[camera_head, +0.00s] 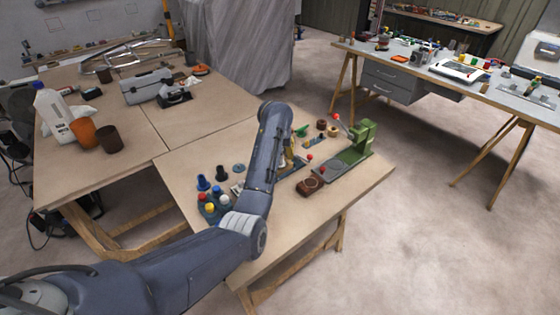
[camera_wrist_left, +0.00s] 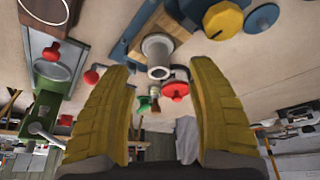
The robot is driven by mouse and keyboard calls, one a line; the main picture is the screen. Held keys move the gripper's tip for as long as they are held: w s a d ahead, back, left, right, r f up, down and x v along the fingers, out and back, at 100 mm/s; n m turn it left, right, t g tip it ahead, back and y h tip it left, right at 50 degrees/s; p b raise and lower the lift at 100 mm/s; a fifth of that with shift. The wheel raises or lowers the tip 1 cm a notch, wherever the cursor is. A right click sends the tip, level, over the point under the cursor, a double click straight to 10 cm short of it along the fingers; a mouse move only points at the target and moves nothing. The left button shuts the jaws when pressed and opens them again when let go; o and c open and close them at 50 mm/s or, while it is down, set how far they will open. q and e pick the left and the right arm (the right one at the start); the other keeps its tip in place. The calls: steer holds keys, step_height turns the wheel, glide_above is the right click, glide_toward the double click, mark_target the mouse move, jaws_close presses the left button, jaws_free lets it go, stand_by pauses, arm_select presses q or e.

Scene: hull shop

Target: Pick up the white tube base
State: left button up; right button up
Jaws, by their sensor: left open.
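The white tube base (camera_wrist_left: 157,50) shows in the left wrist view as a short pale tube with a flared rim and a dark open end. It lies ahead of and between the two yellow fingers of my left gripper (camera_wrist_left: 159,66). The fingers are spread wide on either side, with a visible gap to the tube. I cannot tell whether it is level with the fingertips. In the head view my left gripper (camera_head: 289,160) is mostly hidden behind my own arm, low over the near table. I cannot make out the tube base there. My right gripper is not in view.
A green press (camera_head: 354,148) with a red knob and a brown block (camera_head: 308,187) stand right of the arm. Several coloured-cap bottles (camera_head: 213,206) stand left.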

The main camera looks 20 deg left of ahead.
arm_select(q)
steer(key=shift+x, duration=2.9)
steer(key=shift+o, duration=0.2)
steer(key=shift+s+d+f, duration=0.1)
steer(key=shift+s+d, duration=0.05)
steer(key=shift+s, duration=0.05)
jaws_close()
